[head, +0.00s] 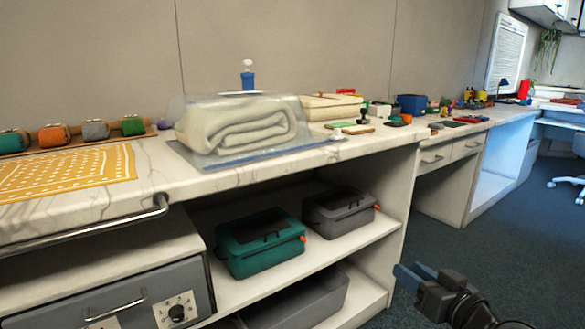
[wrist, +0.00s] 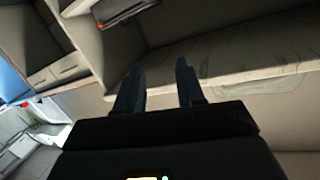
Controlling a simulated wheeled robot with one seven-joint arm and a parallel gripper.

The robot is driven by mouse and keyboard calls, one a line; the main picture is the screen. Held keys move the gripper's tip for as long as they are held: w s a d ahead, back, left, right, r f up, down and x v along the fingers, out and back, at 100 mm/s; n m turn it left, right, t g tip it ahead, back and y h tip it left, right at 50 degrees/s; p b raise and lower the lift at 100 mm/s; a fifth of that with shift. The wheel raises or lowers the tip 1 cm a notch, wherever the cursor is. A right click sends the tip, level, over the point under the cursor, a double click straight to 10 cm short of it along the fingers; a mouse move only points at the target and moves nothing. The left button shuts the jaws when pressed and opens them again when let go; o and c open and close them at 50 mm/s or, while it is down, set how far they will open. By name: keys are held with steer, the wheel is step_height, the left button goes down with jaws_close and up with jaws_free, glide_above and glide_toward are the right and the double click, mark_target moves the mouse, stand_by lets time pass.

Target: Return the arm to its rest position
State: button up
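My gripper (head: 408,277) is at the lower right of the head view, in the open space in front of the counter and below its top. In the wrist view its two dark fingers (wrist: 158,88) stand apart with a clear gap between them. Nothing is held between them. The wrist view is tilted and shows the counter and shelves beyond the fingers. The fingers touch nothing that I can see.
The marble-look counter (head: 75,212) runs along the wall, with a metal rail (head: 95,228) on its front edge. A clear cover over a folded towel (head: 240,128) stands on it. A green box (head: 262,243) and a grey box (head: 340,212) sit on the shelf below. Blue carpet (head: 500,250) at right is clear.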

steer(key=s+f+m+h, duration=0.1)
steer(key=s+f, duration=0.3)
steer(key=s, duration=0.3)
steer(key=s+a+f+m+h, duration=0.1)
steer(key=s+f+h, duration=0.1)
steer(key=s+f, duration=0.35)
steer(key=s+f+m+h, duration=0.1)
steer(key=s+f, duration=0.1)
steer(key=s, duration=0.7)
steer(key=s+r+h, duration=0.2)
steer(key=s+r, duration=0.1)
steer(key=s, duration=1.6)
steer(key=s+a+r+n, duration=0.1)
steer(key=s+r, duration=0.6)
steer(key=s, duration=0.2)
step_height(320, 180, up, 26)
steer(key=p, duration=2.5)
steer(key=shift+w+p, duration=0.25)
steer(key=shift+p, duration=0.15)
steer(key=shift+a, duration=0.1)
